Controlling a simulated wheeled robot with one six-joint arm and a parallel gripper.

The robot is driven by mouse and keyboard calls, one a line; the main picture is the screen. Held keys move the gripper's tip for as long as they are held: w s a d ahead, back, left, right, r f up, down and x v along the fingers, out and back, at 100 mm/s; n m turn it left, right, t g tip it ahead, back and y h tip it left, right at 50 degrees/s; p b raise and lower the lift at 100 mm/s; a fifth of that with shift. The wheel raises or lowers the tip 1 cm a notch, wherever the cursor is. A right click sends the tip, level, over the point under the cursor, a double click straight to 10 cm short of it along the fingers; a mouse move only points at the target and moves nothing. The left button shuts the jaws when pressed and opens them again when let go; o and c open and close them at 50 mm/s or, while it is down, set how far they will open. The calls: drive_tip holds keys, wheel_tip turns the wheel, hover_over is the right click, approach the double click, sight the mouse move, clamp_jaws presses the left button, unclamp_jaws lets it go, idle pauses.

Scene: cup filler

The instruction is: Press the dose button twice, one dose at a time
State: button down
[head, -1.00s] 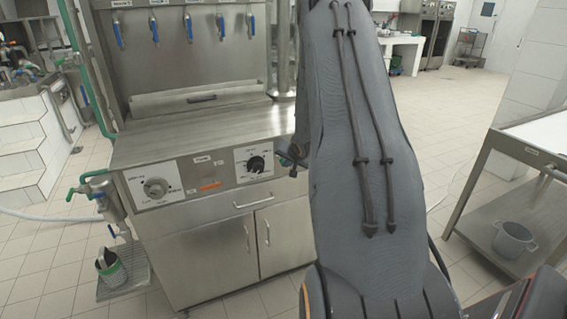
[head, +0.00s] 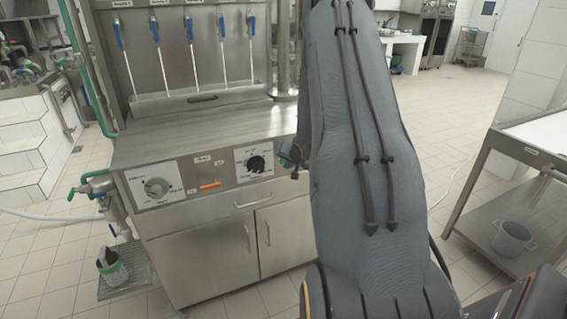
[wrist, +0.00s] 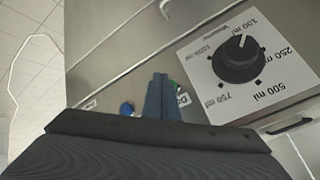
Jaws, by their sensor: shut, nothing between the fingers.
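The steel filling machine (head: 205,145) stands left of centre in the head view. My gripper (head: 290,163) is at the right end of its front panel, partly hidden by my arm. In the wrist view my gripper (wrist: 160,92) is shut and empty, its fingertips towards the panel. A green part (wrist: 178,87), probably the dose button, shows just beside the fingers, mostly hidden, near a label (wrist: 183,99) that starts "Do". I cannot tell whether the fingers touch it. A blue round button (wrist: 127,108) lies on their other side.
The volume dial (wrist: 240,60), marked in ml, is beside the fingers; its pointer is near 100 ml. A second dial (head: 155,187) is at the panel's left. A steel table (head: 540,150) stands at right.

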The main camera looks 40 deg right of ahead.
drive_tip(key=s+p, duration=0.1)
drive_tip(key=s, duration=0.2)
drive_tip(key=s+a+p, duration=0.1)
drive_tip(key=s, duration=0.1)
drive_tip(key=shift+s+a, duration=0.2)
drive_tip(key=shift+s, duration=0.2)
idle(0.4)
drive_tip(key=s+a+r+n+g+y, duration=0.15)
drive_tip(key=s+a+r+n, duration=0.35)
drive_tip(key=a, duration=0.9)
drive_tip(key=s+a+r+n+g, duration=0.3)
drive_tip(key=s+a+r, duration=0.3)
drive_tip(key=a, duration=0.8)
drive_tip(key=s+a+r+n+g+y, duration=0.1)
drive_tip(key=s+a+r+n+g, duration=0.1)
drive_tip(key=s+a, duration=0.7)
drive_tip(key=shift+s+r+n, duration=0.45)
drive_tip(key=shift+s+n, duration=0.15)
drive_tip(key=shift+s, duration=0.4)
drive_tip(key=shift+a+g, duration=0.15)
drive_tip(key=shift+g, duration=0.1)
